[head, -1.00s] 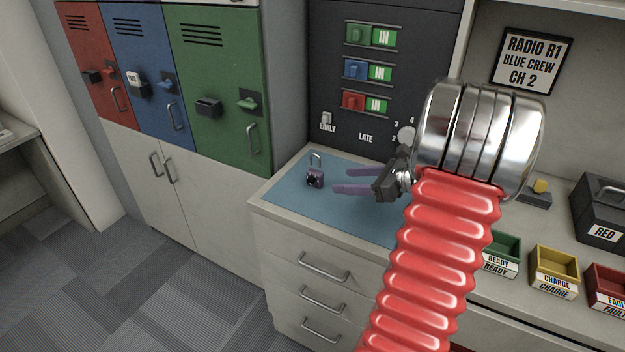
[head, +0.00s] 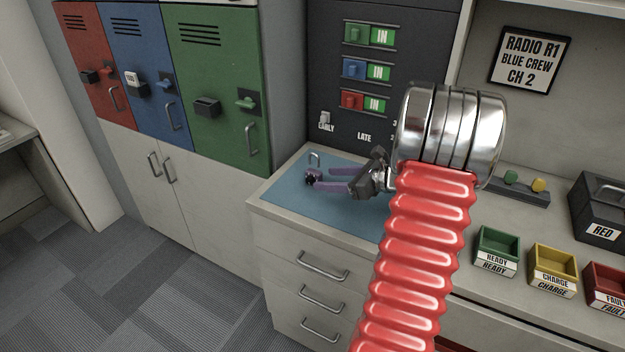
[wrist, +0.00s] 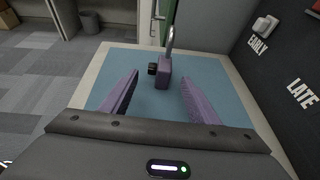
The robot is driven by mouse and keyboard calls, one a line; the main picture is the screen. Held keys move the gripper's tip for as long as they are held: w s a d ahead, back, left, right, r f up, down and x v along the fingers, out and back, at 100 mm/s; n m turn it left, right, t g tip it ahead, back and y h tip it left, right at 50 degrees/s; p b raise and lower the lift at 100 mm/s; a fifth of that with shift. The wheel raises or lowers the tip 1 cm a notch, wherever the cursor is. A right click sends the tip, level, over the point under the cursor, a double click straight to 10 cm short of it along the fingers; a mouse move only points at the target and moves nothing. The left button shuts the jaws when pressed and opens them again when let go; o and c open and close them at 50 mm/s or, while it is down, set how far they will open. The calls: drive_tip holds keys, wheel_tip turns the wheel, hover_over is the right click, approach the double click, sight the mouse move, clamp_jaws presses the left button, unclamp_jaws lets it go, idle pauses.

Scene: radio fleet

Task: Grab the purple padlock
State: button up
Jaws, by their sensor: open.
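The purple padlock (head: 312,177) sits on the blue mat (head: 290,203) on the counter, its metal shackle standing up. In the wrist view the padlock (wrist: 164,76) is just beyond the fingertips, roughly midway between them, with a dark part on its left side. My gripper (head: 317,179) is open and empty, with its two purple fingers pointing at the padlock. In the wrist view my gripper (wrist: 158,78) has one finger on each side, and the padlock touches neither as far as I can see.
A dark panel (head: 330,80) with coloured switches stands behind the mat. Lockers (head: 215,85) are at the left. Green (head: 497,252), yellow (head: 553,270) and red (head: 604,284) trays and a dark box (head: 603,208) are at the right. The mat around the padlock is clear.

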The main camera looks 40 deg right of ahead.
sight(320, 178)
drive_tip(key=shift+x, duration=0.8)
drive_tip(key=shift+x, duration=2.6)
drive_tip(key=shift+f, duration=0.1)
clamp_jaws()
